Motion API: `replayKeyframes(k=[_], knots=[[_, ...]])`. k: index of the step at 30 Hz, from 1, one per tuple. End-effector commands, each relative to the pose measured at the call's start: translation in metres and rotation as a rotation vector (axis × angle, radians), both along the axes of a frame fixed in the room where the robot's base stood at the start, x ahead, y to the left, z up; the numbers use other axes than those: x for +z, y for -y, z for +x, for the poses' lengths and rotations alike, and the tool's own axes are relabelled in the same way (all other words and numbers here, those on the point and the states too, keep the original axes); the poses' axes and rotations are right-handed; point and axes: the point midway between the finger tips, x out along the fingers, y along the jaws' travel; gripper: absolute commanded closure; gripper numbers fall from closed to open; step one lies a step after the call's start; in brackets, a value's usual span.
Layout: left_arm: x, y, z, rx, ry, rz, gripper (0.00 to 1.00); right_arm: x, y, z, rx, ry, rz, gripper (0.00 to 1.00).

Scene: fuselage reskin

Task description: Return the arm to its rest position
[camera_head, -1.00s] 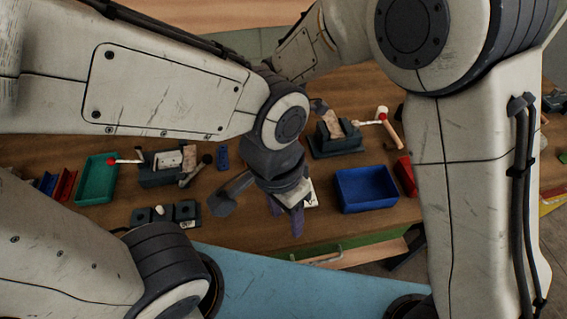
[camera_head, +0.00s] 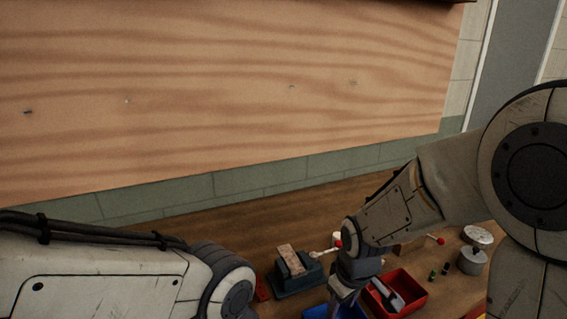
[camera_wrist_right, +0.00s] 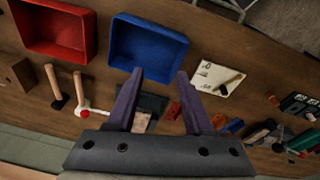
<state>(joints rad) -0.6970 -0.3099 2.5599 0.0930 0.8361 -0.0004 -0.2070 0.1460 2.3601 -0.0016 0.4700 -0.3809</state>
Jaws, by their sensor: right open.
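My right gripper (camera_head: 345,296) shows small at the bottom of the head view, low over the bench beside the blue tray. In the right wrist view its two purple fingers (camera_wrist_right: 161,76) are apart with nothing between them. They overlap the near edge of the blue tray (camera_wrist_right: 150,38) in the picture; I cannot tell the height between them. My right arm comes in from the right. My left arm reaches in at the lower left of the head view, and its gripper is out of the picture.
A red tray (camera_head: 408,285) stands beside the blue one. A dark block with a tan piece (camera_head: 291,260) sits left of my right gripper. Mallets (camera_wrist_right: 54,88) and a white card (camera_wrist_right: 216,77) lie on the wooden bench (camera_head: 240,228). A large wooden board (camera_head: 230,90) fills the wall behind.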

Motion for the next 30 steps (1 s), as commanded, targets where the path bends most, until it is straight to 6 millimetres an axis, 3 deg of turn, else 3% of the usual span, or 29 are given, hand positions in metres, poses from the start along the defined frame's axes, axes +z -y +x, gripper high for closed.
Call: replayKeyframes(k=[3,13,23,30], knots=[[0.0,0.0,0.0,0.0,0.0,0.0,0.5,0.001,0.026,-0.012,-0.2,0.02,0.026,0.48],[0.0,0.0,0.0,0.0,0.0,0.0,0.5,0.001,0.068,-0.04,-0.602,0.06,0.086,0.48],[0.0,0.0,0.0,0.0,0.0,0.0,0.5,0.018,0.014,-0.062,-0.418,0.006,0.087,0.48],[0.0,0.0,0.0,0.0,0.0,0.0,0.5,0.035,-0.031,-0.1,-0.231,-0.057,0.081,0.48]])
